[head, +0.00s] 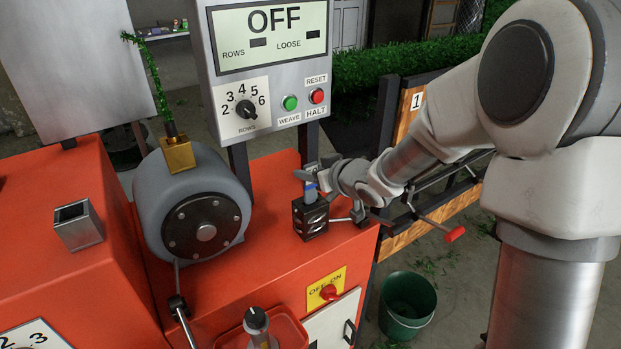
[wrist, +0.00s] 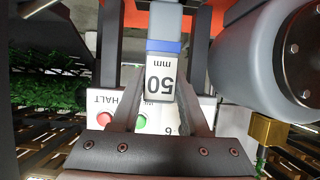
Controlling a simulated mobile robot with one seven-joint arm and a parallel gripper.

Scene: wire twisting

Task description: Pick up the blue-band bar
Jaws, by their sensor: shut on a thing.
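The blue-band bar (wrist: 160,78) is a light grey bar with a blue band and a "50 mm" label. In the wrist view it lies between the two dark fingers of my gripper (wrist: 162,92), which is shut on it. In the head view the bar (head: 311,194) shows as a short blue and grey piece at my gripper (head: 307,178), partly hidden by the fingers. It stands upright right over a black slotted block (head: 311,219) on the orange machine top. I cannot tell whether its lower end is still inside the block.
The control panel (head: 270,75) reads OFF and stands close behind my gripper. A grey motor (head: 165,185) is to the left. A crank with a red handle (head: 454,234) is to the right. A green bucket (head: 407,305) is on the floor.

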